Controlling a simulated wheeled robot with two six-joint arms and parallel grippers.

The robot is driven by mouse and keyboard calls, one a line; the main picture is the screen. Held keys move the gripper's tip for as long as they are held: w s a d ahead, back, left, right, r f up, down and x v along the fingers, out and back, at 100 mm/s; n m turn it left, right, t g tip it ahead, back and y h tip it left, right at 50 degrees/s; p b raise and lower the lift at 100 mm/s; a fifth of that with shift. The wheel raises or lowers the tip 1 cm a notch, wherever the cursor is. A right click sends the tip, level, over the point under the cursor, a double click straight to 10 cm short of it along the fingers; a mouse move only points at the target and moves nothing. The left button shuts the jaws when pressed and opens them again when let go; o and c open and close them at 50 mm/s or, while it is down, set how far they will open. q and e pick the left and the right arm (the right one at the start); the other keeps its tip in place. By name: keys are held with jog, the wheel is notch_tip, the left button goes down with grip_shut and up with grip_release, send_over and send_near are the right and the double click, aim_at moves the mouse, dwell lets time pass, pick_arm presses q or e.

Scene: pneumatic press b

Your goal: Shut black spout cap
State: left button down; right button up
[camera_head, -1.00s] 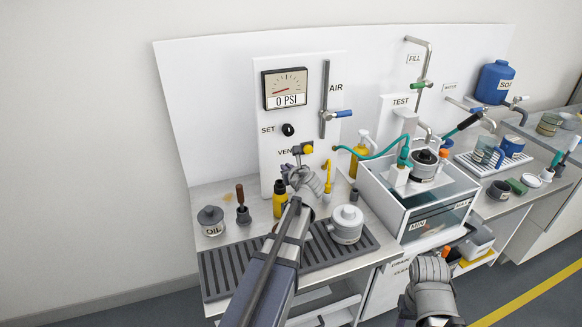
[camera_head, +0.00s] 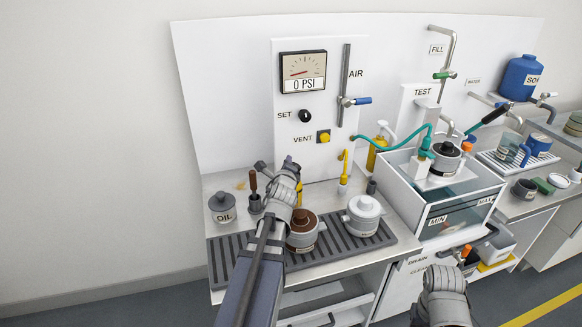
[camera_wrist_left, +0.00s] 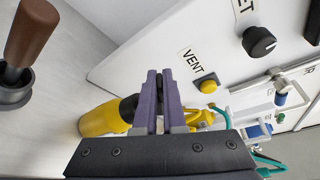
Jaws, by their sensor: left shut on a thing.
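A yellow bottle with a black top (camera_wrist_left: 105,120) stands in front of the white panel; in the head view only a yellow sliver of it (camera_head: 299,192) shows behind my wrist. My left gripper (camera_head: 289,164) is at the bottle's black top. In the left wrist view its purple fingers (camera_wrist_left: 158,98) are close together, shut on a dark piece that I take to be the black spout cap. The fingers hide most of it, so I cannot tell how it sits on the spout. My right wrist (camera_head: 441,295) is low at the front; its fingers are not clear.
A brown-handled tool (camera_head: 254,186) in a holder and an oil pot (camera_head: 222,207) stand to the left. Two pots, one brown inside (camera_head: 303,231) and one white-lidded (camera_head: 363,214), sit on the slotted mat. The yellow VENT button (camera_head: 323,136) is on the panel behind.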

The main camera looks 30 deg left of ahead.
pick_arm(q)
jog(key=f+n+b, duration=0.1)
jog(key=b, duration=0.1)
jog(key=n+t+b, duration=0.1)
jog(key=n+b, duration=0.1)
jog(key=s+a+f+n+t+b, duration=0.1)
jog(key=n+b, duration=0.1)
jog(key=shift+f, duration=0.35)
jog(key=c, duration=1)
grip_release()
jog(key=shift+d, duration=0.1)
